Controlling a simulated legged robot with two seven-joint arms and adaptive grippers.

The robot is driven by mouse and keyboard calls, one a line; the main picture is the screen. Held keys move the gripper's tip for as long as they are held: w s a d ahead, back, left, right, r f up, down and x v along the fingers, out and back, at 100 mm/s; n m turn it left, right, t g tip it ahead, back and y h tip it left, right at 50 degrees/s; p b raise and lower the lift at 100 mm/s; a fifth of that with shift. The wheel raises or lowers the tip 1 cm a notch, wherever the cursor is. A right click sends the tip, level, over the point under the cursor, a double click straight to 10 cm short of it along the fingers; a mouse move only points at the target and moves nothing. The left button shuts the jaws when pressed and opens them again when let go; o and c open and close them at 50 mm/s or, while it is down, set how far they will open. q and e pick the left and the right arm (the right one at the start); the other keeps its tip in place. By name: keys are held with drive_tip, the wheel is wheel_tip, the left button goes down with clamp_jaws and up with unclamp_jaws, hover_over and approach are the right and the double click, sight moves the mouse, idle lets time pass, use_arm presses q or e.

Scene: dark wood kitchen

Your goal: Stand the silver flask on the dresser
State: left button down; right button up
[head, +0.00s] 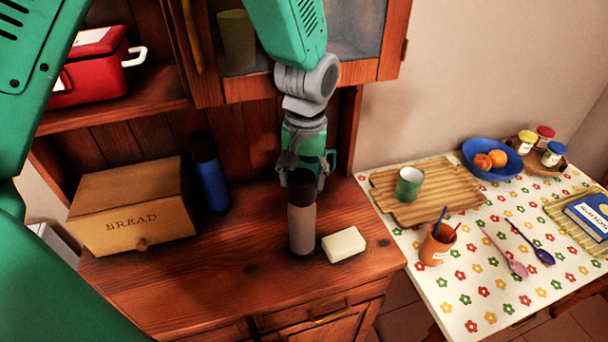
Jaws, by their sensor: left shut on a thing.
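The silver flask (302,228) has a grey body, a dark base and a dark top. It is upright over the dresser top (220,265), with its base at or just above the wood; I cannot tell if it bears on it. My left gripper (302,183) comes down from above and is shut around the flask's dark top. The fingers partly hide that top. My right gripper is not in view.
A white block (344,245) lies just right of the flask. A blue flask (210,175) and a bread box (132,208) stand to the left. A cabinet (358,70) overhangs behind. The dresser's front is clear. A flowered table (465,295) stands right.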

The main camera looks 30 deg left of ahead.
use_arm(q)
drive_tip(key=c, duration=0.9)
unclamp_jaws()
drive_tip(key=shift+a+f, duration=0.1)
drive_tip(key=shift+a, duration=0.1)
drive_tip(key=shift+o, duration=0.8)
drive_tip(key=shift+a, duration=0.3)
drive_tip(key=shift+d+r, duration=0.2)
drive_tip(key=shift+r, duration=0.05)
wheel_tip(320, 180, up, 12)
drive_tip(key=shift+d+f+b, duration=0.15)
drive_tip(key=shift+d+b, duration=0.1)
drive_tip(key=shift+b, duration=0.15)
drive_tip(key=shift+w+d, duration=0.1)
drive_tip(key=shift+d, duration=0.05)
